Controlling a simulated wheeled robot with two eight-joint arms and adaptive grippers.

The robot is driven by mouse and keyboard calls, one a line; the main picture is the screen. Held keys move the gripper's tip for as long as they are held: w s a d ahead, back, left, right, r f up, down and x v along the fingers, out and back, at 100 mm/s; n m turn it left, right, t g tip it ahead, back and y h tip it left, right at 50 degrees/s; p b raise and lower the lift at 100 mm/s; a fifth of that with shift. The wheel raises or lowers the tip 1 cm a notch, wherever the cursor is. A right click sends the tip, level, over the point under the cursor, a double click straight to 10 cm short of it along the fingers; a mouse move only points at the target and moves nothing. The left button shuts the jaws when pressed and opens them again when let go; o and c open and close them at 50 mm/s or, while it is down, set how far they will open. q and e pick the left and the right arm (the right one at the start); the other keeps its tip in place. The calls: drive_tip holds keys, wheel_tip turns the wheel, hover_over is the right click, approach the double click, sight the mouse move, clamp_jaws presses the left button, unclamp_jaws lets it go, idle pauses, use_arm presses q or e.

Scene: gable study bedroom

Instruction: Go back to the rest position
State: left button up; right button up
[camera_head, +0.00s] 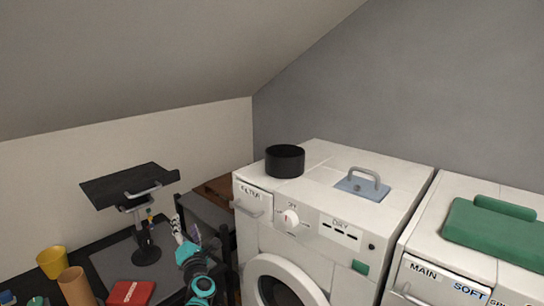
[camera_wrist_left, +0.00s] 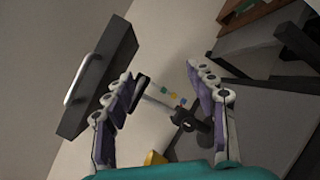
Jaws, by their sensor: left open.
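My left gripper (camera_head: 186,232) is low at the left-centre of the head view, beside a black stand, with its teal wrist below it. In the left wrist view its two purple-and-grey fingers (camera_wrist_left: 165,84) are spread apart. Nothing is held between them; part of the stand and some small coloured things show beyond the gap. My right gripper is in neither view.
The black stand (camera_head: 130,187) has a wide flat top with a handle, left of my gripper. A yellow cup (camera_head: 52,262), a brown cylinder (camera_head: 75,287) and a red book (camera_head: 131,293) are lower left. A white washing machine (camera_head: 322,205) is to the right, with a black pot (camera_head: 285,162) on top.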

use_arm(q)
drive_tip(key=s+d+r+m+t+h, duration=0.1)
drive_tip(key=s+d+r+m+h, duration=0.35)
drive_tip(key=d+m+h, duration=0.35)
drive_tip(key=s+d+f+m+g+h, duration=0.2)
drive_tip(key=s+d+m+g, duration=0.3)
drive_tip(key=s+m, duration=0.55)
drive_tip(key=s+f+m+g, duration=0.2)
drive_tip(key=s+f+m, duration=0.2)
drive_tip(key=s, duration=0.3)
drive_tip(key=s+a+f+m+g+y, duration=0.1)
drive_tip(key=s+f+m, duration=0.3)
drive_tip(key=s, duration=0.4)
drive_tip(key=s+f+m+g, duration=0.3)
drive_tip(key=s+f+m, duration=0.1)
drive_tip(key=s+f, duration=0.2)
drive_tip(key=shift+s+a+m+g+y, duration=0.35)
drive_tip(key=shift+s+a+g+y, duration=0.05)
drive_tip(key=shift+s, duration=0.4)
